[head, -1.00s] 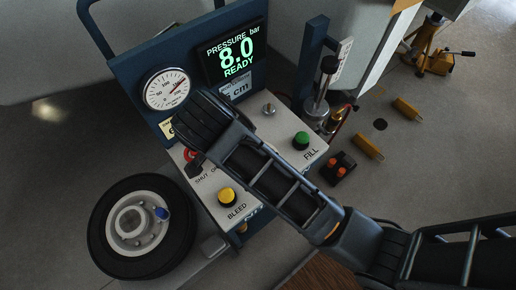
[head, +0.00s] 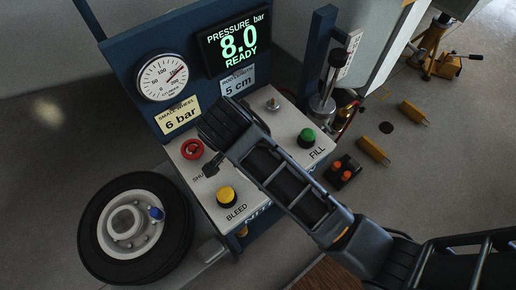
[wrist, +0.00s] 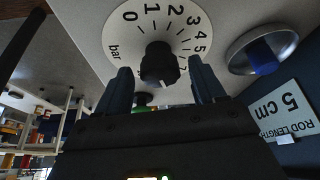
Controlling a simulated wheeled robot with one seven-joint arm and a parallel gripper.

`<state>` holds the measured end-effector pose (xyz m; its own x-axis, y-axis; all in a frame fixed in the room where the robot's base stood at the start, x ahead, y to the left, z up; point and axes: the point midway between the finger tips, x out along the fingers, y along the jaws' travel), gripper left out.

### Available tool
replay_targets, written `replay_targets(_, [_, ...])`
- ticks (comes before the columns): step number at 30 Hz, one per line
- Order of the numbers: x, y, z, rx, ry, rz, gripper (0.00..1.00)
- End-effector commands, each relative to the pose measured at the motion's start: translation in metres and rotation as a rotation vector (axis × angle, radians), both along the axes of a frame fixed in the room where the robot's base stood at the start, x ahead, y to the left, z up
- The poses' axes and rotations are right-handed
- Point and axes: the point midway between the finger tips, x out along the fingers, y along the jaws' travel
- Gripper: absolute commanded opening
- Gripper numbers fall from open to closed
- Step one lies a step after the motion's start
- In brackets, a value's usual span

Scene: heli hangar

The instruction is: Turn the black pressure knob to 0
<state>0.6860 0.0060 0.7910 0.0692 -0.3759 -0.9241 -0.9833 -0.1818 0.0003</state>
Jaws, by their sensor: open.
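The black pressure knob (wrist: 158,66) shows in the wrist view at the middle of a pale round dial (wrist: 150,22) marked bar, with 0 at left and rising numbers toward the right. A small pale mark shows on the knob's near edge; I cannot tell exactly which number it points to. My gripper (wrist: 161,86) is open, with one finger on each side of the knob and visible gaps between. In the head view my wrist hides the knob. The display (head: 238,42) there reads pressure 8.0 bar, READY.
The blue-and-white panel carries a red button (head: 192,149), a yellow BLEED button (head: 227,196), a green FILL button (head: 306,137) and a round gauge (head: 163,78). Labels read small wheel 6 bar (head: 180,117) and rod length 5 cm (head: 238,83). A wheel (head: 95,230) lies at left.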

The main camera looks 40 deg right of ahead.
Motion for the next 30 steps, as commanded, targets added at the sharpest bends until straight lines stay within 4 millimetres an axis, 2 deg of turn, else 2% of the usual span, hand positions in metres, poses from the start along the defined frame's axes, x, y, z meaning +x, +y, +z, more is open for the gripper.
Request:
replay_targets(2, [0.0,0.0001,0.0001,0.0,0.0,0.0,0.69])
replay_targets(19, [-0.0002,0.0003,0.0002,0.0,0.0,0.0,0.14])
replay_targets(30, [-0.0012,-0.0001,0.0024,-0.001,0.002,0.063,0.14])
